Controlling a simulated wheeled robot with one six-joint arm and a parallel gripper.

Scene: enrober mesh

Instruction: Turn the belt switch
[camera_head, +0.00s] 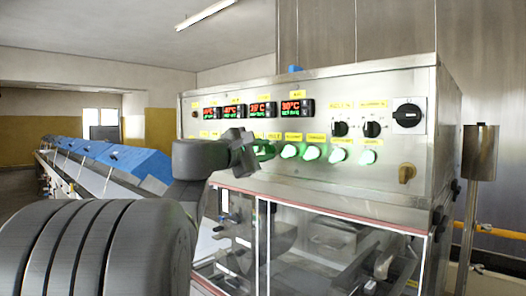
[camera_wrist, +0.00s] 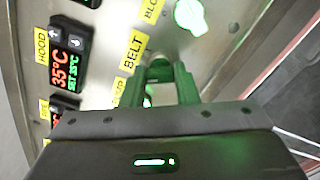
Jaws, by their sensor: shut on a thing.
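The control panel (camera_head: 390,85) is a steel face with a row of green-lit switches under yellow labels. The label BELT (camera_wrist: 133,54) shows in the wrist view, just left of my gripper (camera_wrist: 160,85). My gripper's two fingers are shut on the belt switch (camera_wrist: 158,68) beside that label, and they hide most of it. In the head view my gripper (camera_head: 255,152) is at the panel, and the belt switch glows green (camera_head: 266,151) by the fingertips, partly covered.
A green-lit switch (camera_wrist: 189,14) stands close by in the wrist view. More lit switches (camera_head: 311,153) run right in the head view, below black knobs (camera_head: 372,129). Red temperature displays (camera_head: 297,111) sit above. A glass-fronted cabinet (camera_head: 330,245) lies below.

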